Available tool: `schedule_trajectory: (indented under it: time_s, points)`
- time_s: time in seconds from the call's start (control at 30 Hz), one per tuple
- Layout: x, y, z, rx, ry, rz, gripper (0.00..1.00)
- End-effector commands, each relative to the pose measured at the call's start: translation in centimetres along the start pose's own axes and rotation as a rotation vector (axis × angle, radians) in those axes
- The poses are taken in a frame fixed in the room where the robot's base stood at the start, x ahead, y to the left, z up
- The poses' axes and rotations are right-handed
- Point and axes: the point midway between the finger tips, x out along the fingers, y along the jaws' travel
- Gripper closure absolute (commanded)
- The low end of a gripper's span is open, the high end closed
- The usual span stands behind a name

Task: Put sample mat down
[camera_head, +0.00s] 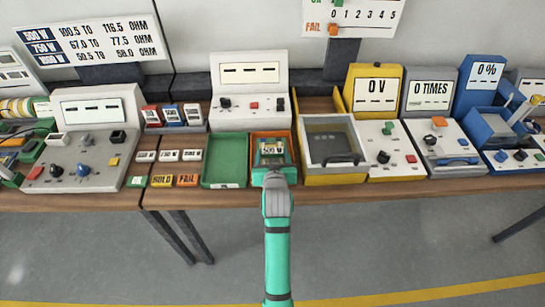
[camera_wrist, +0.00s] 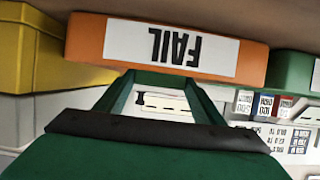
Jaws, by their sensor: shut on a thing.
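The sample mat (camera_head: 270,152) is a dark green piece with a pale 500 W label. In the head view it shows within the outline of the orange tray (camera_head: 257,137). My gripper (camera_head: 273,168) is at the tray's front edge, shut on the mat's near side. In the wrist view the gripper fingers (camera_wrist: 158,82) reach behind the orange tray's front wall (camera_wrist: 85,38), which carries an upside-down FAIL label. The held edge is hidden there, and I cannot tell whether the mat touches the tray floor.
A green tray (camera_head: 224,184) stands close left of the orange one. A yellow-and-grey open box (camera_head: 335,178) stands close right. A white meter (camera_head: 249,118) is behind. Label blocks (camera_head: 168,156) lie further left. The floor before the table is clear.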

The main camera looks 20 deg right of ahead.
Motion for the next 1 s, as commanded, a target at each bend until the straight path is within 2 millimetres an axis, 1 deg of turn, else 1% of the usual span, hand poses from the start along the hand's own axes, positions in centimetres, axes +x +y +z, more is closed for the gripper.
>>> schedule_trajectory:
  time_s: [0.1, 0.47, 0.5, 0.57, 0.6, 0.83, 0.93, 1.0]
  points:
    - [0.3, 0.06, 0.72, 0.0, 0.002, 0.001, 0.64]
    - [0.41, 0.04, 0.97, 0.0, 0.002, 0.001, 0.64]
    - [0.45, 0.04, 1.07, 0.0, 0.001, 0.001, 0.36]
    - [0.44, 0.05, 1.03, 0.0, 0.001, 0.001, 0.21]
    - [0.44, 0.05, 1.02, 0.0, 0.002, 0.001, 0.19]
    - [0.43, 0.05, 1.0, 0.0, 0.002, 0.001, 0.19]
    - [0.32, 0.06, 0.7, 0.0, 0.003, 0.002, 0.19]
    - [-0.22, 0.05, 0.82, 0.001, 0.001, 0.001, 0.19]
